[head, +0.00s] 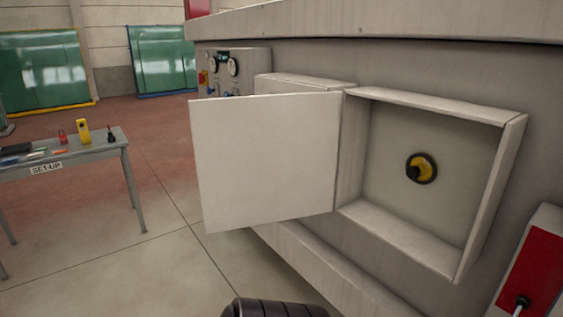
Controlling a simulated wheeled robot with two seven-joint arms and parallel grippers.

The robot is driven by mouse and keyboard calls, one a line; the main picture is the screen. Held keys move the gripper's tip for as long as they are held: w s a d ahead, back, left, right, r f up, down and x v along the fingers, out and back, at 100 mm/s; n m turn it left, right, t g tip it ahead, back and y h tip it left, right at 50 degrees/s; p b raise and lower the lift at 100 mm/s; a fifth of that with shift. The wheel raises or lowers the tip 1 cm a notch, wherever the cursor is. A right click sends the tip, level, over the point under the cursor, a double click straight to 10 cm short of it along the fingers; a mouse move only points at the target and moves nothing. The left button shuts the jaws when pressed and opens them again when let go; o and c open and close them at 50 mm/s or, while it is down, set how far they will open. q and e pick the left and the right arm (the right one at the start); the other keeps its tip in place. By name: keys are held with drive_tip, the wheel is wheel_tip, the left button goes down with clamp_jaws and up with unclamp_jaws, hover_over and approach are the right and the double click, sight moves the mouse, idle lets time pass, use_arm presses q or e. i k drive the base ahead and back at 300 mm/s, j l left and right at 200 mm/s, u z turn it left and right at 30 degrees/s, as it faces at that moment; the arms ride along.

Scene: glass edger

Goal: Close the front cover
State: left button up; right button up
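The front cover (268,160) is a flat, pale panel in the head view. It stands wide open, swung out to the left from the left edge of the box housing (400,236). The housing's inside is exposed, with a yellow and black round knob (421,168) on its back wall. A dark, ribbed, rounded part, perhaps of my own arm, shows at the bottom edge below the cover, apart from it in the picture. Neither gripper's fingers can be seen.
A control panel with gauges (233,68) stands behind the cover. A red and white box (533,268) sits at the lower right. A grey table (105,143) with small tools is at the left. The floor between table and machine is clear.

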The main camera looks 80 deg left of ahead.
sight(259, 160)
drive_tip(key=k+j, duration=0.15)
drive_tip(key=j, duration=0.45)
drive_tip(key=k+j, duration=0.15)
drive_tip(key=j, duration=0.45)
drive_tip(key=k+j, duration=0.15)
drive_tip(key=j, duration=0.45)
drive_tip(key=k+j, duration=0.15)
drive_tip(key=j, duration=0.4)
drive_tip(key=k+j, duration=0.15)
drive_tip(key=j, duration=0.45)
drive_tip(key=k+j, duration=0.15)
drive_tip(key=j, duration=0.45)
drive_tip(key=k+j, duration=0.15)
drive_tip(key=j, duration=0.45)
drive_tip(key=k+j, duration=0.2)
drive_tip(key=j, duration=0.4)
